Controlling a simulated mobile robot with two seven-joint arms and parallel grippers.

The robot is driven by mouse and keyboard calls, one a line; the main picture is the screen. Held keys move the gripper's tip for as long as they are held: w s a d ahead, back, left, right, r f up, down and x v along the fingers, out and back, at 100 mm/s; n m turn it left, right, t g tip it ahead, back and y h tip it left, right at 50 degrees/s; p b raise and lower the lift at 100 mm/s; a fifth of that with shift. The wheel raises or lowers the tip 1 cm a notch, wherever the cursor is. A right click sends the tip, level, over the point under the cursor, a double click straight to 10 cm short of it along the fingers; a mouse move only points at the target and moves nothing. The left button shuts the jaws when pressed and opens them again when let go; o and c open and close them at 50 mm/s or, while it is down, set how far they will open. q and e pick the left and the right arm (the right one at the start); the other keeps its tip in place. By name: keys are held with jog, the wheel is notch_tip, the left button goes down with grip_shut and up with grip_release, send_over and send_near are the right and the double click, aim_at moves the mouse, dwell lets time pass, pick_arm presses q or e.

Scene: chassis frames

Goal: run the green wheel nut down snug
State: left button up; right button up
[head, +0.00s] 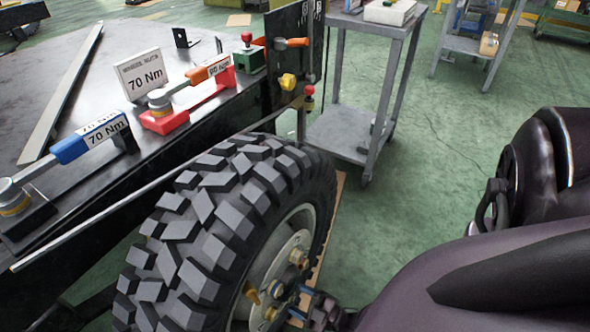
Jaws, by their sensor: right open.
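The big knobbly black tyre (215,215) stands upright at the lower middle, and its pale hub (283,262) faces right. Several small yellowish studs or nuts, such as a brass-coloured piece (252,293), show on the hub. I cannot make out a green nut; it may be hidden or too small. My right gripper (301,303) is open at the bottom edge, close in front of the hub's lower part, with its tips partly cut off. Whether it touches anything is unclear. My left gripper is out of view.
A black bench (85,185) at the left holds a blue-handled torque wrench (70,148) and an orange-handled one (185,84) in a red cradle, with 70 Nm labels. A grey trolley (340,133) stands behind the wheel.

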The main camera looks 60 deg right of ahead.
jog(key=shift+w+a, duration=0.1)
jog(key=shift+w, duration=0.7)
jog(key=c, duration=0.9)
jog(key=shift+a+f+m, duration=0.1)
jog(key=shift+m, duration=1.35)
jog(key=shift+a+m, duration=0.1)
jog(key=shift+m, duration=1.35)
jog(key=shift+c, duration=0.2)
jog(key=o, duration=0.9)
jog(key=shift+o, duration=0.2)
pick_arm(q)
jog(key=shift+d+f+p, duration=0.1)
jog(key=shift+p, duration=0.2)
pick_arm(e)
jog(key=s, duration=1.1)
jog(key=shift+d, duration=0.45)
